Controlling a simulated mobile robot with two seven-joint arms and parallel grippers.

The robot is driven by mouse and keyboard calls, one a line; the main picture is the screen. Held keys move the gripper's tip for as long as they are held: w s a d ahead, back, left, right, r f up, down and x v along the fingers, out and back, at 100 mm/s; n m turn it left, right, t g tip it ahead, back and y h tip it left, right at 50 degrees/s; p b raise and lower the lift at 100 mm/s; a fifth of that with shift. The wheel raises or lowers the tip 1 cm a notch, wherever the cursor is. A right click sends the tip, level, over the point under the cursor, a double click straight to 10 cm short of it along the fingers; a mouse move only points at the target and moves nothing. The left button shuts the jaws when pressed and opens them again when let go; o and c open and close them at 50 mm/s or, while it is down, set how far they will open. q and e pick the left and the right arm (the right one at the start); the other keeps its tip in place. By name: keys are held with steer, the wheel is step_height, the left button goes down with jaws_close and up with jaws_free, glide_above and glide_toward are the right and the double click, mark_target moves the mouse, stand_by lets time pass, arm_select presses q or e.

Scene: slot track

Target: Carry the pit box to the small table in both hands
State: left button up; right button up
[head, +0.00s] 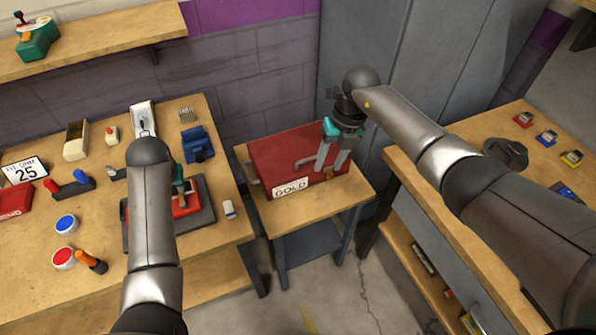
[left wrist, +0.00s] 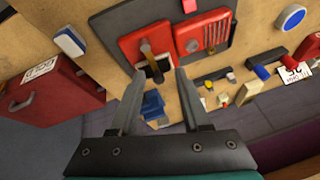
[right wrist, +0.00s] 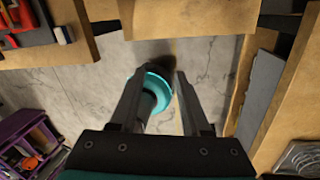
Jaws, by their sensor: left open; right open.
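The pit box is a red box (head: 272,151) with a GOLD label, standing on the small wooden table (head: 345,193) between the benches. It also shows at the left of the left wrist view (left wrist: 60,95), with its grey handle. My right gripper (head: 331,170) overlaps the box in the head view, open and empty; the right wrist view (right wrist: 158,76) shows floor between and beyond its fingers, not the box. My left gripper (left wrist: 157,72) is open and empty above the left bench. In the head view its fingers are largely hidden by my left arm.
The left bench (head: 100,265) holds a dark mat (head: 200,216) with red parts, a blue item (head: 197,144), round tins and tools. The right bench (head: 408,180) carries small coloured items. A grey cabinet (head: 350,45) stands behind the small table. Floor shows in front of it.

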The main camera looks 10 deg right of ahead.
step_height(320, 180, up, 10)
steer(key=d, duration=0.2)
steer(key=shift+w+d+f, duration=0.2)
steer(key=shift+w, duration=0.15)
